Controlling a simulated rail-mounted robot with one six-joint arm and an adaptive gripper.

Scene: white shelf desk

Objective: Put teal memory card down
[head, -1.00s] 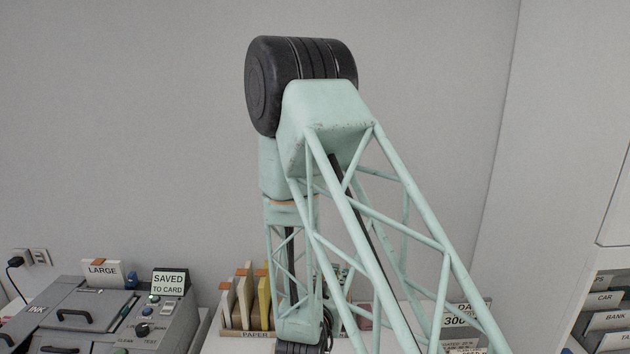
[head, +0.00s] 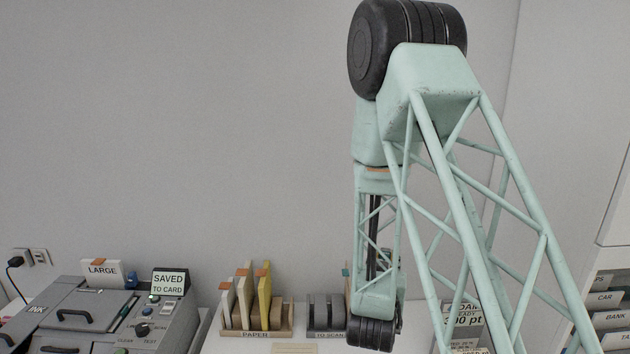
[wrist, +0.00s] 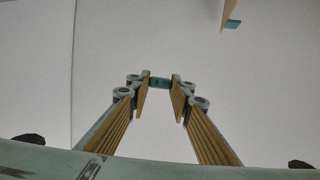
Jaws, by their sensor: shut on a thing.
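In the wrist view my gripper (wrist: 158,92) is shut on the teal memory card (wrist: 160,83), a small teal piece between the two fingertips. Pale surface lies beyond the fingers, and the card's height above it cannot be told. In the head view my arm hangs down over the white desk right of the middle.
A grey machine (head: 75,325) with a "SAVED TO CARD" sign (head: 169,283) stands at the left. A paper rack (head: 255,333) and a "TO SCAN" rack (head: 325,333) stand at the back. Labelled slots (head: 606,300) are at the right. A tan, teal-tipped piece (wrist: 231,15) shows at the wrist view's top.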

